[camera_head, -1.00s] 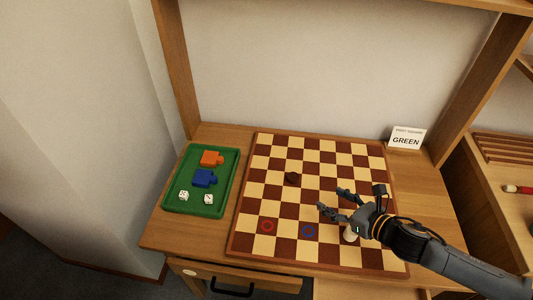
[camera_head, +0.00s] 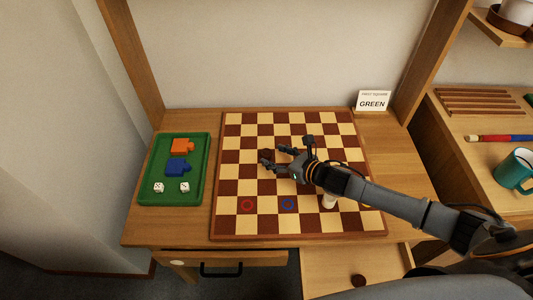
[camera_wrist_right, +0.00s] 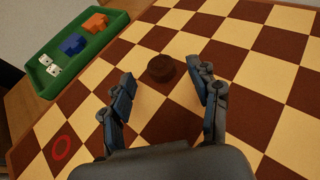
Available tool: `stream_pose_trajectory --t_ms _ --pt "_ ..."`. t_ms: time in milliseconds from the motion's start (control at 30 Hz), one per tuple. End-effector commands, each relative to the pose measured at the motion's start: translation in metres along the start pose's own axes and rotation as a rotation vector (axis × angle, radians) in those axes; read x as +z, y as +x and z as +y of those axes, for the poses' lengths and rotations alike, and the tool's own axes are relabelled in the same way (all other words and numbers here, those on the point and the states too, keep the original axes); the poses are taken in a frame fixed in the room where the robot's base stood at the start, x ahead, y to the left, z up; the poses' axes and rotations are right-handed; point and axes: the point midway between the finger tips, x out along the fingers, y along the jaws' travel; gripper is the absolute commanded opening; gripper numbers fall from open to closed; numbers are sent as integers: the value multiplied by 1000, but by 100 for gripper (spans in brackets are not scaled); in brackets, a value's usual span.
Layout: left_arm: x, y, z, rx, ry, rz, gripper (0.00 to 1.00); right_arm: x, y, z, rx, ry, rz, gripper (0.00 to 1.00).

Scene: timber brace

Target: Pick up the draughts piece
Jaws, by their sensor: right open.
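The dark brown draughts piece (camera_wrist_right: 160,68) lies flat on the checkered board (camera_head: 236,226). In the right wrist view it sits between and slightly beyond the fingertips, with visible gaps on both sides. My right gripper (camera_head: 273,156) is open and empty, low over the middle of the board, its fingers pointing left in the head view. It also shows in the right wrist view (camera_wrist_right: 158,86). In the head view the piece is hard to make out by the dark fingers. My left gripper is not in view.
A green tray (camera_head: 143,193) with orange and blue blocks and two dice stands left of the board. A white piece (camera_head: 329,201) stands on the board under my right arm. A dark disc (camera_head: 358,281) lies in the open drawer below. A "GREEN" card (camera_head: 373,101) stands behind.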

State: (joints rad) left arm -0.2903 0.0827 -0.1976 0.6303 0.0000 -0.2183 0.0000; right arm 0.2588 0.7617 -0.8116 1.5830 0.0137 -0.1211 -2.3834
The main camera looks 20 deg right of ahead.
Motion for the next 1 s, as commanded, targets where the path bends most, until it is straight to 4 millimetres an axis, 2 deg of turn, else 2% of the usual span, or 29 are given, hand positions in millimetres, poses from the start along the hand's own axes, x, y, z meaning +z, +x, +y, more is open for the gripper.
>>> stream_pose_trajectory --t_ms 100,200,467,600,667,700,1000 --pt "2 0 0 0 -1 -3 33 1 19 0 -1 1 -3 61" --pt "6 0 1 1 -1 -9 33 0 28 0 -1 1 -1 61" --pt "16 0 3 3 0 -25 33 0 30 0 -1 0 0 61" --pt "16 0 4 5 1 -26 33 0 29 0 -1 0 0 32" --pt "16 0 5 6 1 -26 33 0 29 0 -1 0 0 20" --pt "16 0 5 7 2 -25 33 0 29 0 -1 0 0 17" --pt "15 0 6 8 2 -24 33 0 29 0 -1 0 -1 17"
